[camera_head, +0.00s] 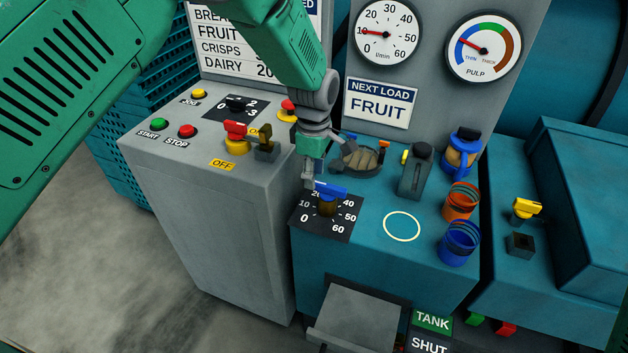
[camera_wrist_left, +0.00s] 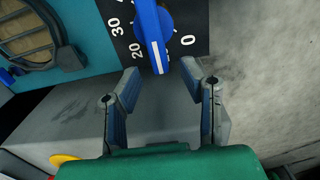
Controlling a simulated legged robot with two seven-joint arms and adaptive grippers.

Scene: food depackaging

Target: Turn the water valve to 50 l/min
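In the left wrist view the handle (camera_wrist_left: 152,30) has a white line pointing near the hidden 10, between the 20 and the 0. The round l/min gauge (camera_head: 387,48) has its red needle near 10. My left gripper (camera_head: 309,176) is just behind and left of the handle. In the wrist view its two fingers (camera_wrist_left: 161,78) are apart and empty, with the handle's end just beyond the fingertips. My right gripper is out of view.
A grey cabinet (camera_head: 212,207) with buttons and a red lever (camera_head: 235,130) stands left. A bare ringed spot (camera_head: 402,226) lies right of the dial.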

